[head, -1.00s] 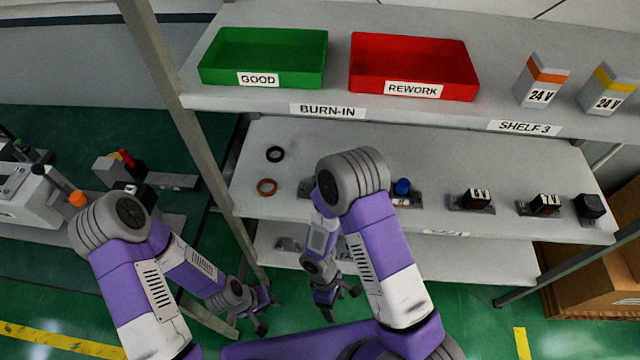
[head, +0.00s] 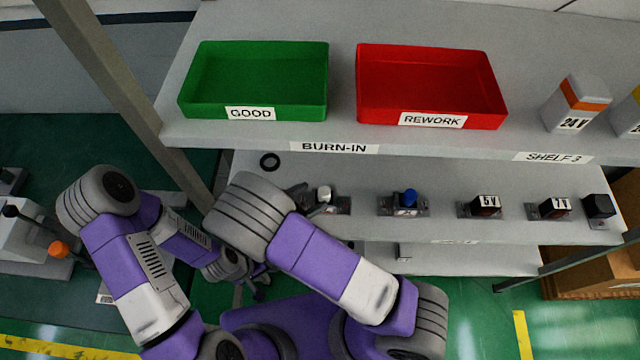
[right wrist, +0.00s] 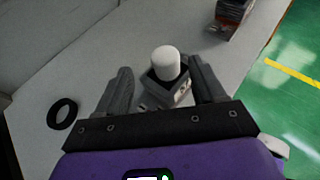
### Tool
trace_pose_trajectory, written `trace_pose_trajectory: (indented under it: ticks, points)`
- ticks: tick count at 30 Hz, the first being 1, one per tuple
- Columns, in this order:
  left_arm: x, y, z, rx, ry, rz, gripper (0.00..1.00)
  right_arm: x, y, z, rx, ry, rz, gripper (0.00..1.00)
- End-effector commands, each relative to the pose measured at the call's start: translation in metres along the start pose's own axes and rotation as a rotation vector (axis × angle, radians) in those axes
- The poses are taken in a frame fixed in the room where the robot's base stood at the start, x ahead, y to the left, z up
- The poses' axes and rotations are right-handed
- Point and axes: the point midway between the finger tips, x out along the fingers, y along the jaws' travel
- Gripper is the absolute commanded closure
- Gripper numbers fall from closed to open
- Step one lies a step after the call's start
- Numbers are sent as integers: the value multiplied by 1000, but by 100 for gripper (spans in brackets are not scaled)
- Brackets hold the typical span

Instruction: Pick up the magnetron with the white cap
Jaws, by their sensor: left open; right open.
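The magnetron with the white cap (head: 325,193) stands on the middle shelf, left of the one with the blue cap (head: 409,199). In the right wrist view its white cap (right wrist: 167,61) rises upright from a grey metal body. My right gripper (right wrist: 161,80) is open, its fingers on either side of the magnetron; contact is not clear. In the head view my right arm partly hides this gripper (head: 308,199). My left gripper (head: 258,285) hangs low in front of the shelf, open and empty.
Units labelled 5V (head: 486,205) and 7V (head: 553,207) and a black block (head: 599,206) stand further right on the same shelf. A black ring (head: 270,161) lies to the left. The upper shelf holds a green bin (head: 254,82) and a red bin (head: 431,86).

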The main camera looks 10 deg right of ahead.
Motion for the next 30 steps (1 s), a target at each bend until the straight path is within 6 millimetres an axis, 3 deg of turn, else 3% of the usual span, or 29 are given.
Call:
trace_pose_trajectory:
  ticks: [15,25,30]
  points:
    - [-2,1,0,-1,0,0,57,66,-4,4,-1,0,-5,31]
    - [-2,1,0,-1,0,0,57,73,-4,4,1,2,-3,31]
    - [-2,1,0,-1,0,0,57,73,-4,4,1,2,-3,57]
